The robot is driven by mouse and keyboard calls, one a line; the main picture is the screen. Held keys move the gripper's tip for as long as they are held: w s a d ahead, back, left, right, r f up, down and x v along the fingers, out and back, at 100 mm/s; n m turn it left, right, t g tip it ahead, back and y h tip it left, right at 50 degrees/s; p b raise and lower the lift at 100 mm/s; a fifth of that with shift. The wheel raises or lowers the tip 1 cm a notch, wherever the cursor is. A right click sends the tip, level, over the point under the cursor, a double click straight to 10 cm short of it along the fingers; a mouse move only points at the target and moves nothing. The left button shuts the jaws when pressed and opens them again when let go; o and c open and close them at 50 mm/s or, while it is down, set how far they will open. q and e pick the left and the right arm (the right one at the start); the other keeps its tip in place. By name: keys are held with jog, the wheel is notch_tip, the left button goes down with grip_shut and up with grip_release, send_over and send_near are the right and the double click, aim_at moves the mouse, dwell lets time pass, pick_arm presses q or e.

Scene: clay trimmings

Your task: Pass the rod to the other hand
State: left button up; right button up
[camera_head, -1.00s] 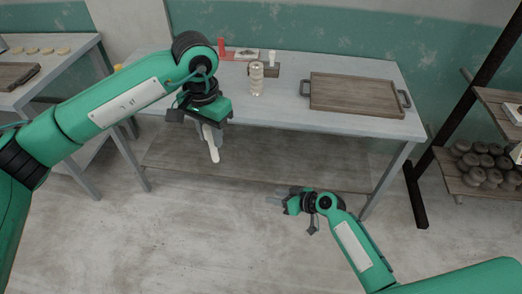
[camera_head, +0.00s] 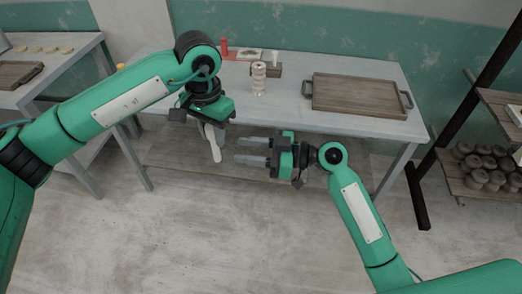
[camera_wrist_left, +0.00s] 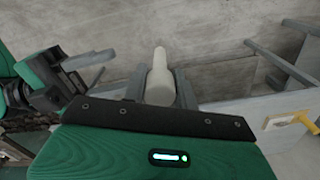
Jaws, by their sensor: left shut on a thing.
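The rod (camera_head: 216,154) is a pale, whitish bar with a rounded end. My left gripper (camera_head: 210,134) is shut on it and holds it pointing down in front of the table's front edge. In the left wrist view the rod (camera_wrist_left: 159,75) shows between the two grey fingers. My right gripper (camera_head: 252,152) is open and empty, its two fingers pointing left toward the rod. There is a gap between its fingertips and the rod. The right gripper also shows at the left of the left wrist view (camera_wrist_left: 85,68). The rod's upper end is hidden by my left gripper.
The table (camera_head: 290,115) stands behind both grippers. On it are a wooden tray (camera_head: 360,95) with handles, a pale ringed cylinder (camera_head: 259,80) and a red object (camera_head: 225,47). A shelf with dark rounded items (camera_head: 484,165) stands at right. The floor in front is clear.

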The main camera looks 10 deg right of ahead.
aim_at(216, 161)
jog(key=x, duration=0.8)
jog(key=shift+w+a+f, duration=0.1)
jog(key=shift+w+a, duration=0.05)
jog(key=shift+a, duration=0.2)
grip_shut()
pick_arm(q)
jog(key=o, duration=1.1)
